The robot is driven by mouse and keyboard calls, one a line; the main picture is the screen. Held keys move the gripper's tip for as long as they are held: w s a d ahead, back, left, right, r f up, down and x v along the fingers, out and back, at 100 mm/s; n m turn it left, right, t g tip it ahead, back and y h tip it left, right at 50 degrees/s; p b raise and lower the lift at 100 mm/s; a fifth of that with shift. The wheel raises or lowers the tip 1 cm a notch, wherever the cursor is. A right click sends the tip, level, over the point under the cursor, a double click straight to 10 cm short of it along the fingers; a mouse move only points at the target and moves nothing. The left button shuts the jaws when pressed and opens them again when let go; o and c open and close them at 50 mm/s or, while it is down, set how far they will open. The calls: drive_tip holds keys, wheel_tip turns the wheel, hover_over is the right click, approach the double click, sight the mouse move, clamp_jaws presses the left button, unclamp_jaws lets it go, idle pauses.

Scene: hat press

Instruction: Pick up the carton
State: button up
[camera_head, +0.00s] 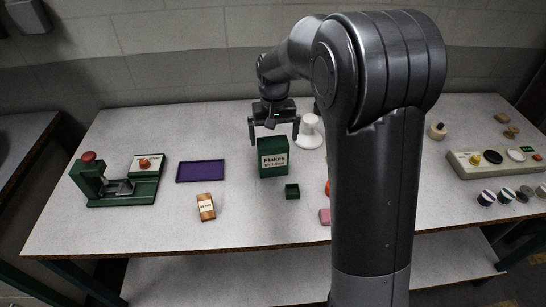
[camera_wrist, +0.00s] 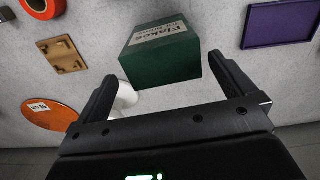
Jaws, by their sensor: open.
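The carton (camera_head: 273,160), a dark green box with a white label reading "Flakes", stands upright on the table left of my arm. My gripper (camera_head: 273,126) is above the carton, pointing down, with its two fingers apart and empty. In the wrist view the carton (camera_wrist: 160,52) lies beyond the fingertips, roughly between the fingers (camera_wrist: 163,75) and closer to the right one. A gap seems to remain between fingertips and carton, and I see no contact.
A purple tray (camera_head: 201,171), a brown labelled box (camera_head: 206,208) and a green press (camera_head: 118,186) are to the left. A white stand (camera_head: 310,134) is behind right. A button console (camera_head: 490,162) is far right.

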sight(273, 141)
wheel_tip(273, 141, down, 5)
drive_tip(key=shift+a+r, duration=0.1)
drive_tip(key=shift+a, duration=0.05)
drive_tip(key=shift+c, duration=0.6)
drive_tip(key=c, duration=1)
drive_tip(key=shift+r, duration=0.1)
